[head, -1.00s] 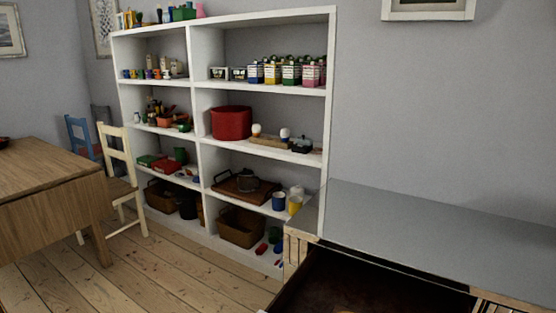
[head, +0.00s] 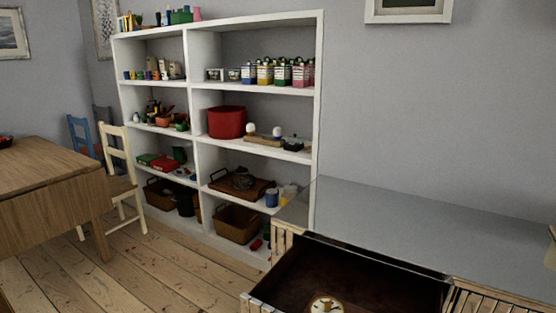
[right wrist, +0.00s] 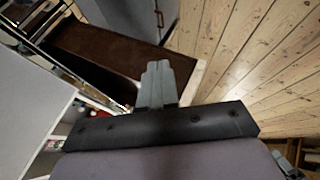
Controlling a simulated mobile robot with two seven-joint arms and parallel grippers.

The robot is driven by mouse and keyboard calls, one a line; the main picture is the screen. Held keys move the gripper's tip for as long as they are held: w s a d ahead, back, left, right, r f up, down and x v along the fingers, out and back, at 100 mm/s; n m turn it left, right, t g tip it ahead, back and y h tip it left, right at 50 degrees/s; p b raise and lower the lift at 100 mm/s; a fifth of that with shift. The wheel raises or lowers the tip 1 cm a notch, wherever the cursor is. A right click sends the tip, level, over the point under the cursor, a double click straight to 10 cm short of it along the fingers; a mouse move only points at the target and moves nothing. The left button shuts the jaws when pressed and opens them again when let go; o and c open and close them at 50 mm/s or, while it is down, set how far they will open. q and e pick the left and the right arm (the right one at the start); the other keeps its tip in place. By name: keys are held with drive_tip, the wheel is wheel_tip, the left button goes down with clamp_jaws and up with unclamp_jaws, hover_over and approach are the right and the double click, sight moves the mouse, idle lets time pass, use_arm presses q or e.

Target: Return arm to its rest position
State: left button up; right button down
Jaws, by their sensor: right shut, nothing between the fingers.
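My right gripper (right wrist: 158,72) shows in the right wrist view. Its grey fingers are together with nothing between them. Beyond and to the left of the fingertips is the brown inside of the open drawer (right wrist: 95,52); how far apart they are I cannot tell. Neither gripper shows in the head view. There the open drawer (head: 375,282) sticks out under the grey counter top (head: 420,225). A round clock-like thing (head: 326,305) lies in the drawer, cut off by the bottom edge.
A white shelf unit (head: 318,120) with many goods stands against the wall, left of the counter. A wooden table (head: 45,175) and a cream chair (head: 122,180) are at the left. The floorboards (head: 150,270) between are clear.

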drive_tip(key=s+f+m+t, duration=0.1)
drive_tip(key=s+f+m, duration=0.25)
drive_tip(key=s, duration=0.75)
drive_tip(key=s+a+m+t+p, duration=0.1)
drive_tip(key=a+m, duration=0.7)
drive_tip(key=a, duration=0.9)
drive_tip(key=shift+s+f+t+p, duration=0.2)
drive_tip(key=shift+f+t+p, duration=0.2)
drive_tip(key=shift+p, duration=0.1)
drive_tip(key=shift+a, duration=0.1)
